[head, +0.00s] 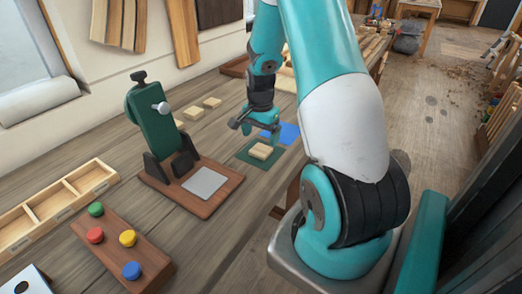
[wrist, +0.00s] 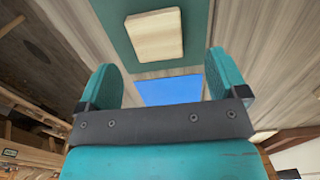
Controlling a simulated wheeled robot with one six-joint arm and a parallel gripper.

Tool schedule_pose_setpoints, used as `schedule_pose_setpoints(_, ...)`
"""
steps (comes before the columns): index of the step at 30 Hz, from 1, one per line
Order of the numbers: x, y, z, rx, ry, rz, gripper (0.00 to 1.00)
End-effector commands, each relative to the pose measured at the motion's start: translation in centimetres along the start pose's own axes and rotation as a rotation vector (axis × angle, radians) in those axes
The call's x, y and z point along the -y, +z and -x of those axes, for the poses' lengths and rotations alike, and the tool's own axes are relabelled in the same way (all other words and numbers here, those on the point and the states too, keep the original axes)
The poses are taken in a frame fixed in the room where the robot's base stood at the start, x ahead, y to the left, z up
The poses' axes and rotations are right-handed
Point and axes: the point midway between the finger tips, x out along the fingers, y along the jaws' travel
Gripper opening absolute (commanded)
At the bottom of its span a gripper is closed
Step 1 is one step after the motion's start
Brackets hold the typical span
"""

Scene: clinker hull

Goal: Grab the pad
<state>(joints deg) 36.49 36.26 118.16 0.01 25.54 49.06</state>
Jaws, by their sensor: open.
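A pale wooden block-like pad (head: 261,151) lies on a dark green mat (head: 262,164) on the bench. In the wrist view the pale pad (wrist: 155,34) shows at the top, on the green mat (wrist: 113,28). A blue square (head: 290,133) lies beside the green mat; in the wrist view the blue square (wrist: 170,91) shows between my fingers. My gripper (head: 261,131) is open and empty, above the bench close to the pad. In the wrist view the pad is beyond the fingertips of my gripper (wrist: 163,72), not between them.
A green clamp-like device (head: 155,120) on a brown base stands left of the pad. Small wooden pieces (head: 193,113) lie behind it. A board with coloured knobs (head: 127,238) and a divided wooden tray (head: 45,208) are at the front left. My arm hides part of the bench.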

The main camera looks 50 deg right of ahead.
Motion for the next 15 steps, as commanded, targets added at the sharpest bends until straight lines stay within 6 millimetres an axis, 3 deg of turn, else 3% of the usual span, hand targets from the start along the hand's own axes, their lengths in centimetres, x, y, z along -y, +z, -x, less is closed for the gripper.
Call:
schedule_pose_setpoints(8,-0.4,0.4,-3.9,0.003,0.004,0.001,0.92)
schedule_pose_setpoints(15,-0.3,0.3,-4.7,0.001,0.0,0.001,0.92)
